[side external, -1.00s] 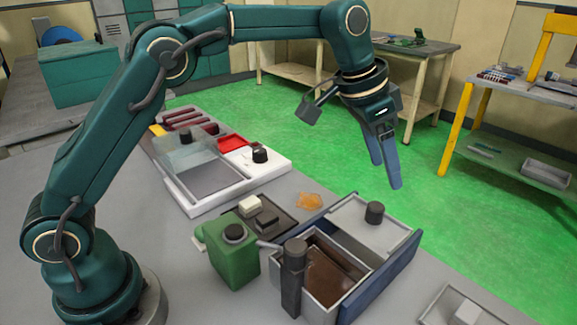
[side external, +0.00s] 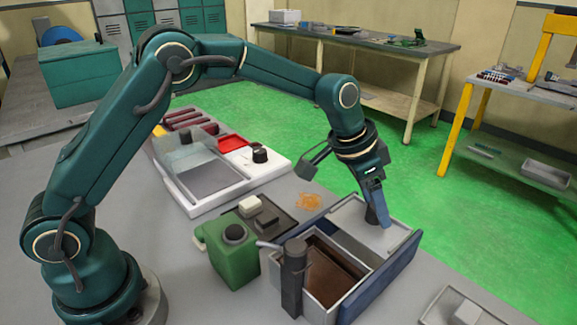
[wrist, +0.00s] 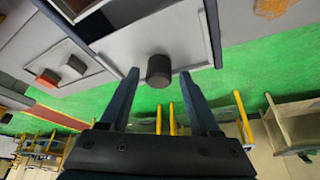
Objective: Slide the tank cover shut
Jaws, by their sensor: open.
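The tank (side external: 388,279) is an open box with a dark blue side wall, standing at the front right of the bench. Its cover (side external: 345,214) is a flat light grey plate at the tank's far end, so the near part stays open and shows a brown inside. My gripper (side external: 379,218) is low over the cover, at its dark round knob. In the wrist view, the knob (wrist: 159,70) lies between the tips of my two open fingers (wrist: 159,77), with gaps at both sides. In the side view the fingers largely hide the knob.
A dark post (side external: 293,275) stands at the tank's near left corner. A green canister (side external: 233,262) and a dark tray (side external: 283,223) with small blocks are to the left. A white tray station (side external: 212,208) lies behind. An orange patch (side external: 308,201) is on the bench.

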